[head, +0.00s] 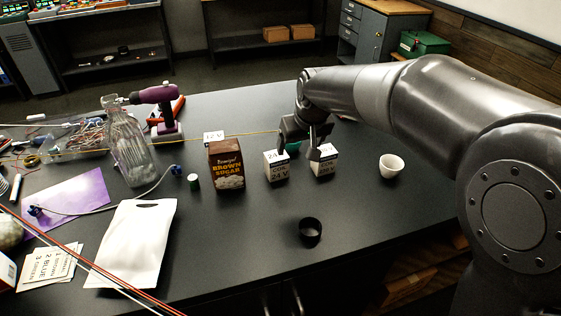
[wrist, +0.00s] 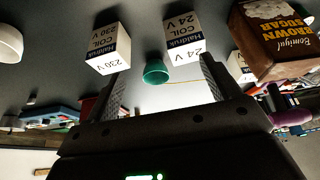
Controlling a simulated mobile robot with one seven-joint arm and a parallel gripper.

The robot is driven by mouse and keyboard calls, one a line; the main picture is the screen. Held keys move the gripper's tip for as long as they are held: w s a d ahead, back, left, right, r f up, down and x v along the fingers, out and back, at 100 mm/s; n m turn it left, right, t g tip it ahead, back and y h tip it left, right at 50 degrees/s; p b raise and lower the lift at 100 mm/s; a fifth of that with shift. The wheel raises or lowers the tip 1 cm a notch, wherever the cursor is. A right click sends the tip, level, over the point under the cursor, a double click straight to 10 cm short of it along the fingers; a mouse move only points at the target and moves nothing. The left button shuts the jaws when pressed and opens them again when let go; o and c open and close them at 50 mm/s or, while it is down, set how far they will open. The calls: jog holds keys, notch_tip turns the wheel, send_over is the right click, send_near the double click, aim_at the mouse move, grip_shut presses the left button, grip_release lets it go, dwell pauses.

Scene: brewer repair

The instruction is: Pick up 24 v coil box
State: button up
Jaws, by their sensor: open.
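The 24 V coil box (head: 277,168) is a small white and dark carton standing upright on the dark table. It also shows in the wrist view (wrist: 182,40), where its label reads "24 V" and "COIL". A similar 230 V coil box (head: 324,162) stands just right of it; in the wrist view it is on the left (wrist: 108,48). My gripper (head: 300,150) is open and empty, close to the two boxes at their far side. In the wrist view the 24 V box lies ahead of the fingers, nearer the right finger. I cannot tell whether a finger touches either box.
A brown sugar box (head: 227,165) stands left of the 24 V box. A green object (wrist: 155,72) sits between and behind the boxes. A white cup (head: 391,166) and a black ring (head: 310,232) stand apart. The table front is clear around the ring.

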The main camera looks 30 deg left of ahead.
send_over(275, 162)
jog(key=d, duration=0.2)
notch_tip(275, 162, down, 2)
jog(key=f, duration=0.1)
jog(key=shift+n, duration=0.4)
jog(key=x, duration=1)
jog(key=shift+w+a, duration=0.2)
jog(key=shift+a, duration=0.25)
jog(key=shift+c, duration=0.3)
jog(key=c, duration=1.1)
jog(key=shift+r, duration=0.15)
